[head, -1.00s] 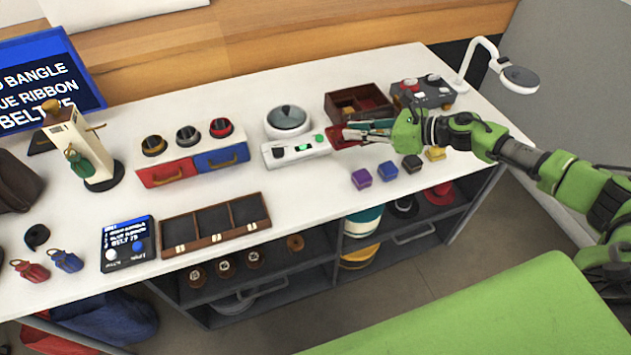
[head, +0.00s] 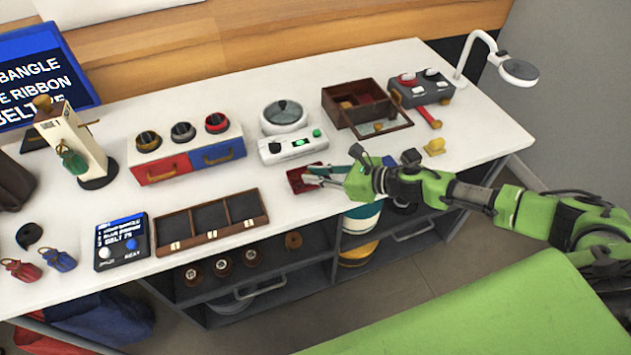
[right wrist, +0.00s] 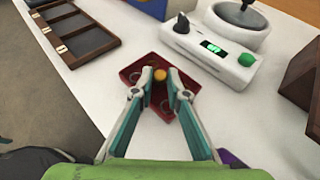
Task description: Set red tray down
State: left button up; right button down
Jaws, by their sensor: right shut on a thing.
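The small red tray (head: 298,184) is at the front part of the white table, just below the white scale in the head view. My right gripper (head: 318,175) is shut on it. In the right wrist view, the fingertips (right wrist: 160,85) close around an orange-yellow knob (right wrist: 160,74) at the middle of the red tray (right wrist: 131,76). Small ring-like items show in the tray beside the fingers. I cannot tell whether the tray touches the table or hangs slightly above it. My left gripper is not in view.
The scale (head: 292,147) stands behind the tray. A three-compartment wooden tray (head: 212,219) lies to the left. A wooden box (head: 352,105) and a grey control box (head: 420,90) stand at the back right. A yellow block (head: 434,147) is right of my gripper; a purple block (right wrist: 231,159) is close by.

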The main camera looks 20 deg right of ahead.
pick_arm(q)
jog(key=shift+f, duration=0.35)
pick_arm(e)
jog(key=shift+f, duration=0.4)
jog(key=shift+f, duration=0.15)
jog(key=c, duration=2)
grip_release()
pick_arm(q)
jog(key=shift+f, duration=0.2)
